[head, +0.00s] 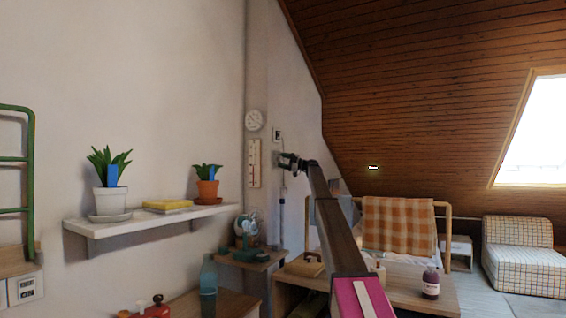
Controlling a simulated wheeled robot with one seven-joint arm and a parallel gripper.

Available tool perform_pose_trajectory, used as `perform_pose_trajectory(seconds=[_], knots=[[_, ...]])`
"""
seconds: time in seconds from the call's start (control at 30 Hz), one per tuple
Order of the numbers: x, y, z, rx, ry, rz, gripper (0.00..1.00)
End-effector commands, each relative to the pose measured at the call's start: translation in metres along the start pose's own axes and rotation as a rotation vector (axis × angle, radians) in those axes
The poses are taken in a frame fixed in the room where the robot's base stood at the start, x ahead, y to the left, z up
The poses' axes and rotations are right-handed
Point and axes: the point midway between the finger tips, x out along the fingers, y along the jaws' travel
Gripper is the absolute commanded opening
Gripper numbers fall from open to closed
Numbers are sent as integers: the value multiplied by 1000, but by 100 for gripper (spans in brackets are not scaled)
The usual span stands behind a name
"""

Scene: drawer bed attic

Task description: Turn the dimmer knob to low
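My arm reaches up and away from the lower middle of the head view to the wall. My gripper (284,161) is small and dark at its far end, close to the wall; whether its fingers are open or shut is too small to tell. Just above it is a small pale wall plate with a dark middle (277,135), which may be the dimmer. I cannot make out a knob or its setting there. A round white dial (254,120) is on the wall to the left, above a tall pale strip (254,163). I cannot tell whether my gripper touches anything.
A white shelf (140,226) with two potted plants is on the left wall. A small fan (247,228) stands below the dial. A bed with a checked orange blanket (398,222) is right of my arm. A dark bottle (430,283) stands on a wooden surface in front.

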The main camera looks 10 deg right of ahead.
Motion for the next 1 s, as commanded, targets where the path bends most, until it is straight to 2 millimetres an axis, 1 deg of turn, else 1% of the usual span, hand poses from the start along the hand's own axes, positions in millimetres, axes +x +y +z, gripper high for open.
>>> perform_pose_trajectory(seconds=[0.3, 0.47, 0.57, 0.67, 0.9, 1.0], knots=[[0, 2, -1, -1, 1, 3, 66], [-8, 2, -1, -1, 1, 4, 66], [-18, 2, -1, 0, 0, 4, 66], [-34, 1, -1, -1, 0, 4, 66], [-80, 1, -1, -1, 0, 4, 66], [-95, 1, -1, -1, 0, 3, 66]])
